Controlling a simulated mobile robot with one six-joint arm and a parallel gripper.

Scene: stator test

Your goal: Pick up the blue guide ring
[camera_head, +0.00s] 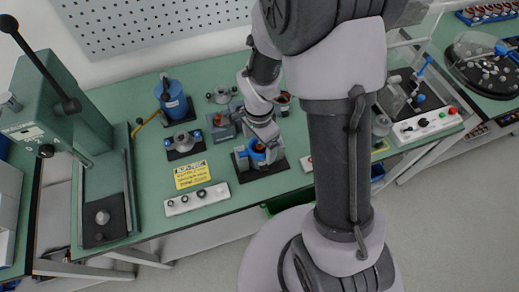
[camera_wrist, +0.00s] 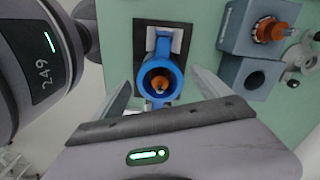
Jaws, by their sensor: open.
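The blue guide ring (camera_wrist: 176,78) stands in a grey holder on a black base plate (camera_wrist: 141,35) in the wrist view. A copper-coloured part (camera_wrist: 159,84) shows inside it. In the head view the ring (camera_head: 258,147) is a small blue shape, partly hidden by my gripper. My gripper (camera_wrist: 161,82) is open, with one finger to the left of the ring and one to its right. Both fingers look apart from the ring. How far the fingertips are above it I cannot tell.
A grey block (camera_wrist: 249,76) with a hole and a copper-coloured part stands to the right in the wrist view. A blue can (camera_head: 172,98), a yellow sign (camera_head: 191,175) and a white control strip (camera_head: 197,199) are on the green bench. A green press (camera_head: 75,115) stands at left.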

